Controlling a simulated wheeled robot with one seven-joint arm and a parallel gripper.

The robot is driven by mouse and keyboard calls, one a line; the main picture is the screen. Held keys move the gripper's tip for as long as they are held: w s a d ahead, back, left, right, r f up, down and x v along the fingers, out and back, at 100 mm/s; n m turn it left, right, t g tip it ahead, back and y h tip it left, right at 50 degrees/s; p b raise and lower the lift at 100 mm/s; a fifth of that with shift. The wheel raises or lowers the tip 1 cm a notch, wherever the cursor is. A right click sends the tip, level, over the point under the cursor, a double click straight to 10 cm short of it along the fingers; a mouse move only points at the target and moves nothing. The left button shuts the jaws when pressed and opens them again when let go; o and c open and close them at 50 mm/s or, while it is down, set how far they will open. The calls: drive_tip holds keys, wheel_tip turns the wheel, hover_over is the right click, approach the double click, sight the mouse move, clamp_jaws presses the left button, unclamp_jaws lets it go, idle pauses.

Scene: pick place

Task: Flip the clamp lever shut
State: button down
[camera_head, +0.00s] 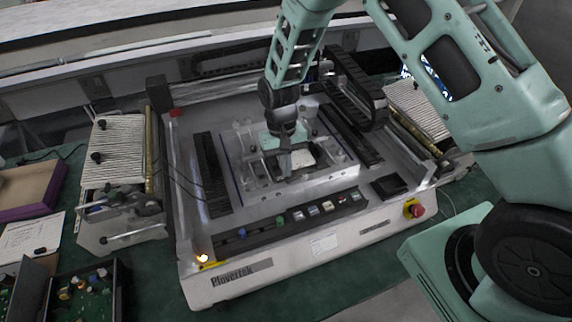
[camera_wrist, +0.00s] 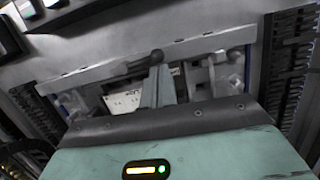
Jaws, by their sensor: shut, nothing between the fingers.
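The clamp fixture (camera_head: 325,172) is a pale metal plate with small upright brackets in the middle of the machine bed. Its plate edge shows across the wrist view (camera_wrist: 205,42). A dark, round-ended lever (camera_wrist: 143,64) lies slanted over the fixture in the wrist view. My gripper (camera_head: 285,172) points down over the fixture, its fingers together and empty. In the wrist view the fingertips (camera_wrist: 159,70) are right beside the lever's upper end; I cannot tell whether they touch. In the head view I cannot make out the lever near the gripper.
The white machine (camera_head: 290,262) has buttons along its front and a red stop button (camera_head: 416,210) at the right. Dark cable chains (camera_head: 212,175) flank the fixture. A ribbed side unit (camera_head: 115,150) stands left, with a tray of parts (camera_head: 85,290) in front.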

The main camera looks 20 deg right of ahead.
sight(301, 200)
drive_tip(key=s+n, duration=0.1)
drive_tip(key=n, duration=0.1)
drive_tip(key=n+b, duration=0.1)
drive_tip(key=shift+s+a+n+h, duration=0.2)
drive_tip(key=shift+s+n+h, duration=0.15)
drive_tip(key=shift+n+h, duration=0.05)
drive_tip(key=s+n, duration=0.1)
drive_tip(key=n, duration=0.1)
drive_tip(key=s+n+b, duration=0.1)
drive_tip(key=n, duration=0.1)
drive_tip(key=shift+d+n+t+h, duration=0.1)
drive_tip(key=shift+n+t+h, duration=0.2)
drive_tip(key=shift+h, duration=0.1)
drive_tip(key=n, duration=0.1)
drive_tip(key=s+n+b, duration=0.1)
drive_tip(key=n, duration=0.1)
drive_tip(key=d+n, duration=0.1)
drive_tip(key=shift+s+t+h, duration=0.3)
drive_tip(key=shift+s+t, duration=0.05)
drive_tip(key=shift+t, duration=0.05)
drive_tip(key=shift+s+d+n+t+b, duration=0.2)
drive_tip(key=shift+s+d+n+b, duration=0.1)
drive_tip(key=shift+n, duration=0.75)
drive_tip(key=shift+s+d+n+t+b, duration=0.2)
drive_tip(key=shift+d+n, duration=0.1)
drive_tip(key=shift+n, duration=0.75)
